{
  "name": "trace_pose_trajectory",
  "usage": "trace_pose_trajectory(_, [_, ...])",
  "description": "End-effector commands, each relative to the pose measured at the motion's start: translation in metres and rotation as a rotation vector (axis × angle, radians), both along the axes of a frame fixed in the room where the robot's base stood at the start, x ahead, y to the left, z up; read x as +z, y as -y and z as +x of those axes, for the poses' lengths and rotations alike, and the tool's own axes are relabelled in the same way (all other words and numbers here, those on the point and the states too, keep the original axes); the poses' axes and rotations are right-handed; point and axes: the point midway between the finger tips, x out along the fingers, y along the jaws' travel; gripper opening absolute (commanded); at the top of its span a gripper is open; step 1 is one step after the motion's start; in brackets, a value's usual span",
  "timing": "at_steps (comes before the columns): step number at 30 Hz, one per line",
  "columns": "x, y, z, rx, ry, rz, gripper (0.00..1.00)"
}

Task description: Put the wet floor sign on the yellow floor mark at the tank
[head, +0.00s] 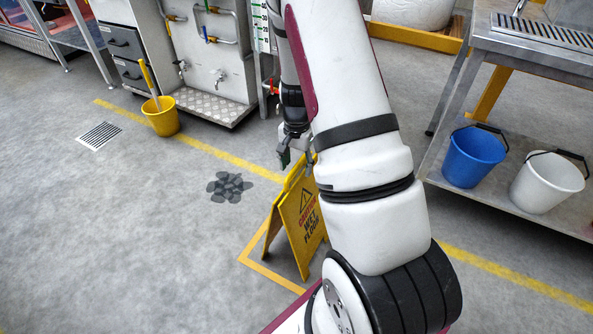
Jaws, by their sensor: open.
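The yellow wet floor sign (303,217) stands upright as an A-frame on the floor, its printed face toward the camera. A yellow outline on the floor (262,268) shows at its left and front. The sign stands at least partly inside this outline; my arm hides the right side of both. My gripper (295,160) is open at the sign's top edge, just above or beside it. I cannot tell whether it touches the sign.
A dark wet patch (230,187) lies left of the sign. A yellow bucket (161,118) stands by a grey unit with taps (215,62). A blue bucket (474,158) and a white bucket (546,186) stand on a low shelf at right. The left floor is mostly clear.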

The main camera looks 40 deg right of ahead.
Motion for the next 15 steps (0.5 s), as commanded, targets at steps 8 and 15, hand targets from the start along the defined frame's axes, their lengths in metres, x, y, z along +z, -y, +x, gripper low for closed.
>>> trace_pose_trajectory(8, [0.048,0.0,0.0,0.0,0.001,-0.001,0.53])
trace_pose_trajectory(15, [0.072,-0.009,0.002,0.026,0.009,0.01,0.53])
